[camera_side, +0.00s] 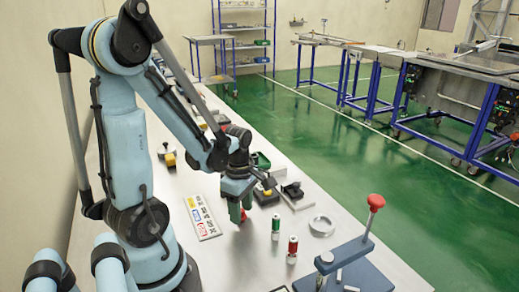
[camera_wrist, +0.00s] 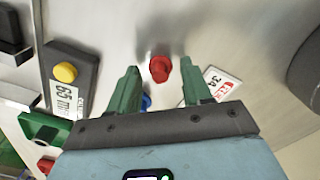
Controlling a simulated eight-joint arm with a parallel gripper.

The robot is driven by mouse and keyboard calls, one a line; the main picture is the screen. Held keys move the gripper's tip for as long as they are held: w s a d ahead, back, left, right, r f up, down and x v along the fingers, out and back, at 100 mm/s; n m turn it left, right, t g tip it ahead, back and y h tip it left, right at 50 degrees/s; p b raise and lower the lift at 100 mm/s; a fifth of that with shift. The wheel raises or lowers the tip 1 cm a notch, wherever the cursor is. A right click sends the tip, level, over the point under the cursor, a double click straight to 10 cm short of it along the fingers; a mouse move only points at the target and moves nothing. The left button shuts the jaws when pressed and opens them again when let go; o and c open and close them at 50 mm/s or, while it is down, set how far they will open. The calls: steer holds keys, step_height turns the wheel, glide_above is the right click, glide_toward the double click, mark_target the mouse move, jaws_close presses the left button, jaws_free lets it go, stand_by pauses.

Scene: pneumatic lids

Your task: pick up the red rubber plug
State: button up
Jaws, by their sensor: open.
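The red rubber plug (camera_wrist: 160,68) is a small rounded red piece on the bare metal bench, in the upper middle of the wrist view. My gripper (camera_wrist: 161,76) is open, with one green finger to the left of the plug and one to the right. Gaps show between the plug and both fingers. In the side view my gripper (camera_side: 239,213) points down low over the bench, and a bit of red shows beside its green fingers. Whether the plug lies fully between the fingertips in height, I cannot tell.
A blue piece (camera_wrist: 146,102) shows partly behind the left finger. A label plate (camera_wrist: 219,83) lies near the right finger, and a dark box with a yellow button (camera_wrist: 65,72) stands left. Two small cylinders (camera_side: 292,250) and a red-knobbed press (camera_side: 350,255) stand to the right.

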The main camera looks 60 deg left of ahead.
steer(key=shift+f, duration=0.6)
steer(key=c, duration=0.9)
steer(key=shift+r, duration=0.1)
